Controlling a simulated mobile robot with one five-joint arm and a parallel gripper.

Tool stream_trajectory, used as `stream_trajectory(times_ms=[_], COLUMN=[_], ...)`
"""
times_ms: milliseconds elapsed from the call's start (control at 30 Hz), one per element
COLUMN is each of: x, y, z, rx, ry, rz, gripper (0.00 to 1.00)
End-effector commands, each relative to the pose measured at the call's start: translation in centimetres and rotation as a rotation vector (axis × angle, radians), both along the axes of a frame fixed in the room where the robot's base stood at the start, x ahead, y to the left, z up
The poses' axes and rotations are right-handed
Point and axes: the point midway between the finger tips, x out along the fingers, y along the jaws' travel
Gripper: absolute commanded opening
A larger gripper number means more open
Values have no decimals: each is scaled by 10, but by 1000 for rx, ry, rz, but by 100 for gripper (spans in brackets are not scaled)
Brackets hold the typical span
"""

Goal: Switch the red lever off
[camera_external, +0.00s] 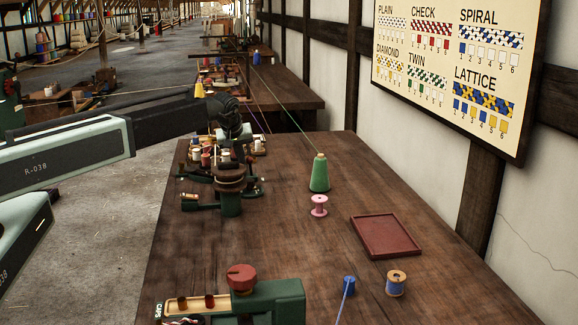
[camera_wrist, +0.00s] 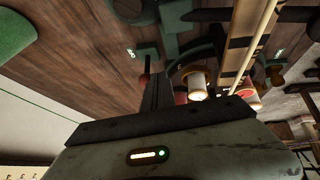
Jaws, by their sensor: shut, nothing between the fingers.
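My gripper (camera_external: 231,128) is dark and hangs above the back of this machine. In the wrist view my gripper's fingers (camera_wrist: 156,82) are together and empty, pointing at the machine. A small red part (camera_wrist: 180,96) shows just beside the fingers, partly hidden; I cannot tell what it is.
Bobbins (camera_wrist: 197,82) on the machine are close to my fingers. A red-knobbed machine (camera_external: 241,278) is in front. The bench middle is clear.

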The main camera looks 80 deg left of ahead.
Motion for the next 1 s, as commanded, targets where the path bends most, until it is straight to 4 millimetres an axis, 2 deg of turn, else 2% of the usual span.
stream_trajectory(times_ms=[100, 433, 1000], x=[13, 31, 41], y=[2, 2, 0], z=[6, 7, 7], rx=[0, 1, 2], ry=[96, 315, 330], rz=[-1, 0, -1], gripper=[0, 0, 0])
